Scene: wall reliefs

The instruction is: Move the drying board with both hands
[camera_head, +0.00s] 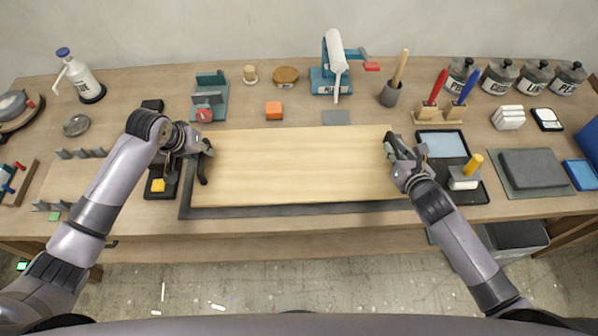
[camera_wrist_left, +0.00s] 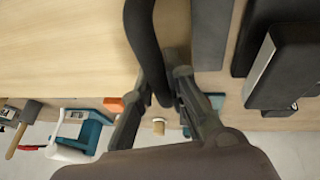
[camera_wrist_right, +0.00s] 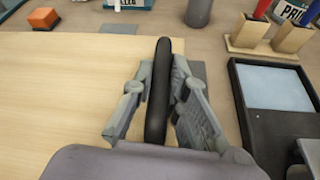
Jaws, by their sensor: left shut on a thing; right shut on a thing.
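The drying board (camera_head: 300,165) is a wide pale wooden board with a black handle at each end. It lies over a dark grey mat (camera_head: 300,208) whose front and left edges show; I cannot tell whether the board touches it. My left gripper (camera_head: 205,148) is shut on the left handle (camera_wrist_left: 147,45), whose curved bar passes between its fingers in the left wrist view. My right gripper (camera_head: 404,152) is shut on the right handle (camera_wrist_right: 158,90), which stands between its fingers in the right wrist view.
A dark tray (camera_head: 446,147) is close by on the right. A black holder with a yellow block (camera_head: 158,185) is close on the left.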

